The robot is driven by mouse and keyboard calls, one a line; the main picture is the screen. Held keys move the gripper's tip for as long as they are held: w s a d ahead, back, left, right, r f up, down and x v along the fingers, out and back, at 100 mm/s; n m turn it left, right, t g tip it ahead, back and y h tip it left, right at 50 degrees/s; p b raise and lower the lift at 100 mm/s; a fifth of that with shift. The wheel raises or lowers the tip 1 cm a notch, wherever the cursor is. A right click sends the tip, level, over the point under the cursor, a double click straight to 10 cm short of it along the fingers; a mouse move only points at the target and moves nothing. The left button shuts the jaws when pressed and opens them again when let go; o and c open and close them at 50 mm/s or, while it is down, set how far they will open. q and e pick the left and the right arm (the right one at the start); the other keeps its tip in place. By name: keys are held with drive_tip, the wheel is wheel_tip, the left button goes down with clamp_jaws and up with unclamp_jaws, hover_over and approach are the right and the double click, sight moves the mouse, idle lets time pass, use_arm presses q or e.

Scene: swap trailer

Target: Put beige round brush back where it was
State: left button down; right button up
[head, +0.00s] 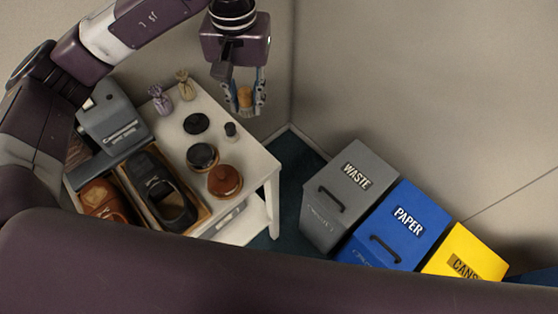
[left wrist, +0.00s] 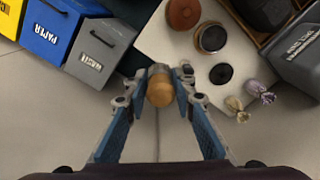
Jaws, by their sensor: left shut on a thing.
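My left gripper (head: 245,110) is shut on the beige round brush (head: 246,97), which shows as a light wooden, rounded piece between the two fingers. In the left wrist view the brush (left wrist: 160,88) sits between the fingertips of the left gripper (left wrist: 162,74). The gripper points down and holds the brush off any surface, near the back right edge of the white table (head: 258,162). My right gripper is out of view.
Two small pouches (head: 186,86) stand at the table's back. A grey box-shaped device (head: 112,120), a dark shoe (head: 166,196) in a wooden tray and brown shoes (head: 103,201) fill the left. Grey waste (head: 345,190), blue paper (head: 400,222) and yellow cans (head: 466,252) bins stand right.

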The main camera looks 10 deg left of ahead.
use_arm(q)
drive_tip(key=shift+d+f, duration=0.15)
drive_tip(key=shift+f, duration=0.1)
hover_over(256, 161)
wheel_tip(256, 161, down, 15)
drive_tip(key=shift+s+r+p, duration=0.1)
drive_tip(key=shift+r+p, duration=0.1)
drive_tip(key=shift+p, duration=0.1)
wheel_tip(256, 161, down, 5)
drive_tip(key=shift+r, duration=0.2)
drive_tip(key=shift+f, duration=0.1)
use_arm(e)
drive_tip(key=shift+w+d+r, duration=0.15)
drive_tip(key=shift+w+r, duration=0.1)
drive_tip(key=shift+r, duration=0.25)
use_arm(q)
drive_tip(key=shift+f, duration=0.2)
drive_tip(key=c, duration=1.6)
unclamp_jaws()
drive_tip(key=shift+r, duration=0.1)
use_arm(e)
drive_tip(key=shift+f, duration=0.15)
use_arm(q)
drive_tip(key=shift+r, duration=0.1)
